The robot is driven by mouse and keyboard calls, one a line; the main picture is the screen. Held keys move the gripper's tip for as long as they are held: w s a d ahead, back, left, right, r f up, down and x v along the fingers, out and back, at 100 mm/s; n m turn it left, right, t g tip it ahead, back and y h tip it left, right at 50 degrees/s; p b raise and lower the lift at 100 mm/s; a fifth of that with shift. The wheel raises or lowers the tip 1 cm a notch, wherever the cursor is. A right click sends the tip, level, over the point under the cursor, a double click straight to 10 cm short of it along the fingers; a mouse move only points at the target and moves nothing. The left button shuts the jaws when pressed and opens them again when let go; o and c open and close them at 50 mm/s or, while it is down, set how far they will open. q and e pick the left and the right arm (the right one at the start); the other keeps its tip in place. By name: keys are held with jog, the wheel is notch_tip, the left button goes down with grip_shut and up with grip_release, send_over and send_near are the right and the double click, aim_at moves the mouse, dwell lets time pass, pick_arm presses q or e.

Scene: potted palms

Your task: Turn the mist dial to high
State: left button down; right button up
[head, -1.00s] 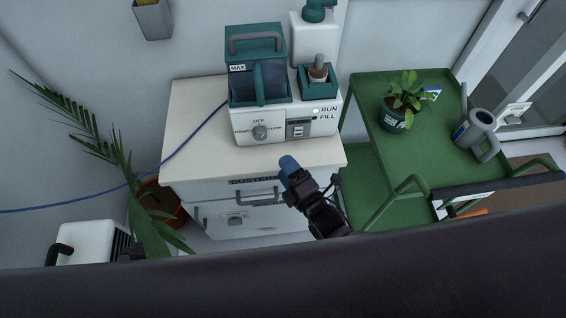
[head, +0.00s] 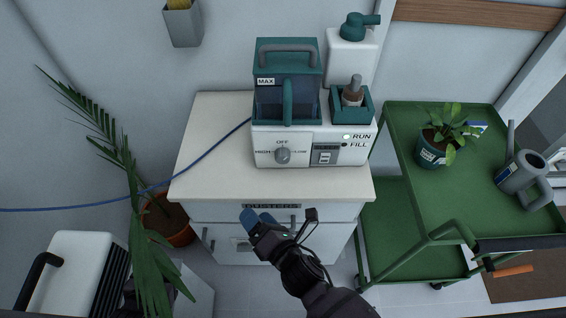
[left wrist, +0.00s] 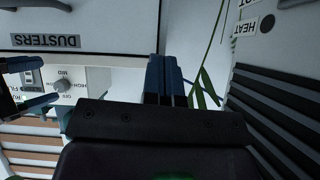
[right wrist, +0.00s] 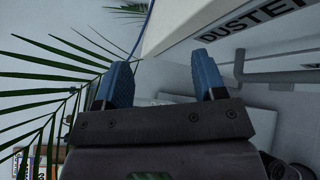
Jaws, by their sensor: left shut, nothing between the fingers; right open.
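The mist dial (head: 283,155) is a grey round knob on the front of a white humidifier (head: 265,147) with a teal tank. In the head view, HIGH is printed left of it, OFF above and LOW right. Its pointer is too small to read. My right gripper (head: 257,218) has blue fingertips and is open and empty, in front of the cabinet and below the dial. Its fingers also show apart in the right wrist view (right wrist: 162,82). My left gripper (left wrist: 165,80) is shut and empty in the left wrist view. The dial shows left of it (left wrist: 66,115).
The humidifier stands on a white cabinet (head: 215,180) with a DUSTERS label and drawer handles. A blue cable (head: 200,157) runs left from it. A palm (head: 140,190) and a white heater (head: 75,275) stand left. A green cart (head: 440,210) with a plant and watering can stands right.

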jog(key=a+f+n+h, duration=0.1)
jog(key=n, duration=0.2)
jog(key=n+t+h+b, duration=0.2)
jog(key=n+t+h, duration=0.2)
jog(key=n+h, duration=0.55)
send_near(283, 161)
jog(key=shift+m+h, duration=0.25)
jog(key=shift+h, duration=0.2)
jog(key=w, duration=0.5)
jog(key=w+b, duration=0.1)
jog(key=w, duration=0.1)
jog(key=shift+w+f, duration=0.25)
jog(key=shift+w, duration=0.9)
pick_arm(q)
jog(key=shift+w+d+f, duration=0.1)
jog(key=shift+w+f, duration=0.1)
jog(key=shift+f, duration=0.4)
jog(key=shift+w+f, duration=0.15)
jog(key=shift+f, duration=0.4)
